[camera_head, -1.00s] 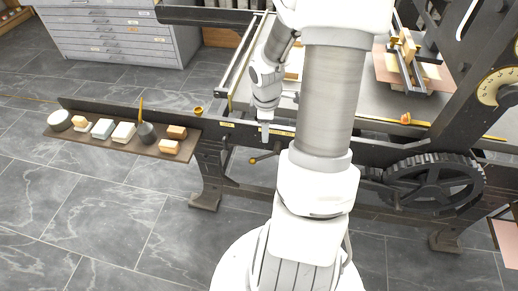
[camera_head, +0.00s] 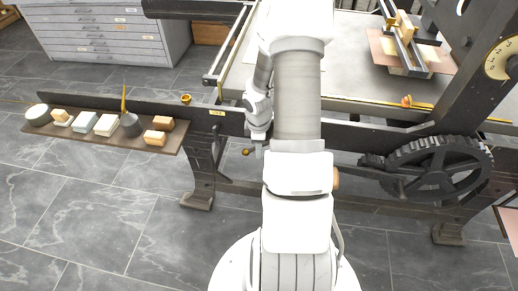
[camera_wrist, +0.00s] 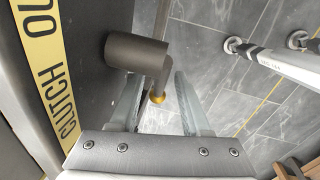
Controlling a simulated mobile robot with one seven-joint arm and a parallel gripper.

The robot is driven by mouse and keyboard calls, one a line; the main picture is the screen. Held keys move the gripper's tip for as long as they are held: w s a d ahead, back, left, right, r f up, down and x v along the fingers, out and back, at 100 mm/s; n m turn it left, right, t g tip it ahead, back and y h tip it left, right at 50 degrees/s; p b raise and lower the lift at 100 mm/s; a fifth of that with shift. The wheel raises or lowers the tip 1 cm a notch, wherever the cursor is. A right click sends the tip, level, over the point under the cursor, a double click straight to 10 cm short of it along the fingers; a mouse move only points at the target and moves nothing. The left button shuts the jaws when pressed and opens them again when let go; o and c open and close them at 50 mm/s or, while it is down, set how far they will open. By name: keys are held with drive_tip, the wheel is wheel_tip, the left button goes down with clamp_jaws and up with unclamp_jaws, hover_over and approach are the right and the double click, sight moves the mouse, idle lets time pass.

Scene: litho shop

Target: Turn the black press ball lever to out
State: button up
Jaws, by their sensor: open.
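The ball lever shows in the wrist view as a dark grey hub (camera_wrist: 136,50) with a bent dark rod and a small brass-coloured ball (camera_wrist: 157,97) at its end. My gripper (camera_wrist: 157,84) is open, with one finger on each side of the rod and ball. I cannot tell whether either finger touches them. In the head view my gripper (camera_head: 261,150) points down at the front of the press, and the brass ball (camera_head: 246,152) shows just left of it. The rest of the lever is hidden there by my arm.
A yellow label reading CLUTCH (camera_wrist: 62,90) is on the dark press rail beside the lever. A shelf (camera_head: 95,142) with several blocks juts out left. A large gear (camera_head: 435,170) is at right. Grey tiled floor is free in front.

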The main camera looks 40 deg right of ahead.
clamp_jaws()
idle(0.3)
idle(1.2)
